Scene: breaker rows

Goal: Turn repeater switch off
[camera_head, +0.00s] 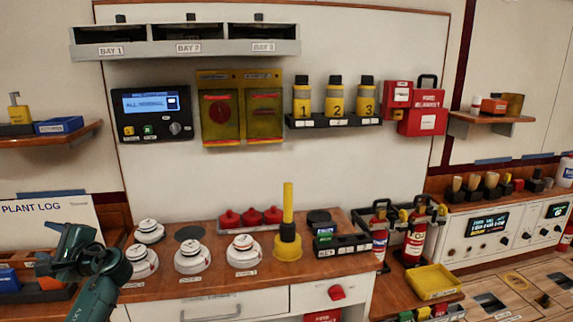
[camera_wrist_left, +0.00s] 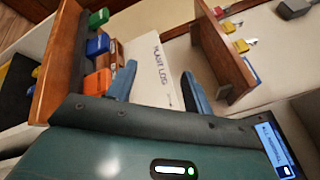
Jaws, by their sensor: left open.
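The dark repeater panel (camera_head: 130,132) hangs on the back wall at left, with a lit blue display reading ALL NORMAL. A grey rotary switch (camera_head: 176,128) sits at its lower right; its exact setting is too small to read. Yellow and green buttons sit to its left. In the left wrist view, part of a panel with a lit display (camera_wrist_left: 275,148) shows at the lower right. My left gripper (camera_head: 62,250) is at lower left, below and left of the panel and apart from it. Its two fingers (camera_wrist_left: 160,88) are open with nothing between them. My right gripper is not in view.
White round detectors (camera_head: 191,258) and a yellow post (camera_head: 288,215) stand on the wooden counter. A plant log sheet (camera_head: 60,225) is behind my left gripper. A small shelf (camera_head: 88,132) juts out left of the panel. The wall directly below the panel is clear.

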